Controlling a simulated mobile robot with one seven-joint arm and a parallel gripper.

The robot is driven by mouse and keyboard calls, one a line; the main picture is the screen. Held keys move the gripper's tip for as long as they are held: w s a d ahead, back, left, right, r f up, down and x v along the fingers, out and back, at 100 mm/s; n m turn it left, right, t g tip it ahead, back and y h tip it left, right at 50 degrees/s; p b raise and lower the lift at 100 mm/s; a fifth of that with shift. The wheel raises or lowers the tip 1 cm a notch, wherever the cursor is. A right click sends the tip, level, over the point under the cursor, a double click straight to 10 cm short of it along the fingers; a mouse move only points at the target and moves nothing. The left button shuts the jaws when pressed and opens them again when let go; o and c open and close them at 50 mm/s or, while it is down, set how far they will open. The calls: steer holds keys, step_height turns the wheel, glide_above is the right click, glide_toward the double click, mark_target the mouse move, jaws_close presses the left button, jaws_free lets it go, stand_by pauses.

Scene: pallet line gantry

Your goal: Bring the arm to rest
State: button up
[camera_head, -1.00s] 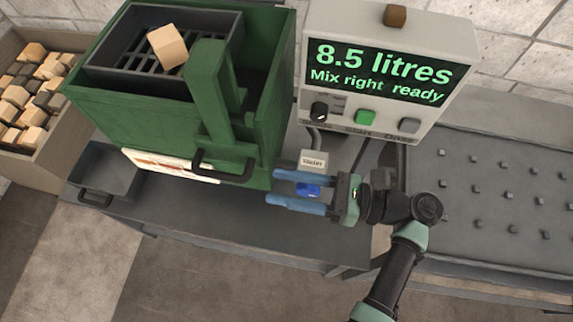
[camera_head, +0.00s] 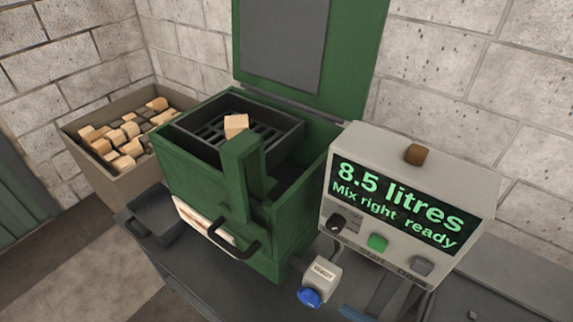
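My gripper is mostly out of the picture. Only a blue finger piece (camera_head: 357,313) shows at the bottom edge, right of the small white water box with the blue knob (camera_head: 310,297). Whether the fingers are open or shut does not show, and the rest of my arm is out of frame.
A green machine (camera_head: 200,183) with a raised lid (camera_head: 358,50) holds a dark slatted tray (camera_head: 186,133) with a wooden block (camera_head: 236,125). A control box (camera_head: 338,150) reads "8.5 litres, Mix right ready". A bin of blocks (camera_head: 80,150) stands left, a grey tray (camera_head: 128,217) in front.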

steer(key=w+a+r+n+g+h, duration=0.2)
steer(key=w+a+n+h, duration=0.2)
steer(key=w+n+h, duration=0.55)
steer(key=w+a+r+n+t+h, duration=0.25)
steer(key=w+r+n, duration=0.25)
steer(key=r+n, duration=0.3)
steer(key=w+a+r+n+t+h, duration=0.1)
steer(key=w+r+n+t, duration=0.2)
steer(key=w+r+n, duration=0.45)
steer(key=s+r+t, duration=0.4)
steer(key=s+r, duration=0.1)
steer(key=r, duration=0.7)
steer(key=s+a+r+n+t+h, duration=0.1)
steer(key=s+r+t, duration=0.4)
steer(key=r, duration=0.7)
steer(key=s+r+n+t, duration=0.1)
steer(key=s+r+t, duration=0.3)
steer(key=s+r, duration=0.3)
step_height(320, 180, up, 5)
steer(key=shift+a+f+h, duration=0.1)
steer(key=shift+a+h, duration=0.2)
steer(key=shift+a, duration=0.1)
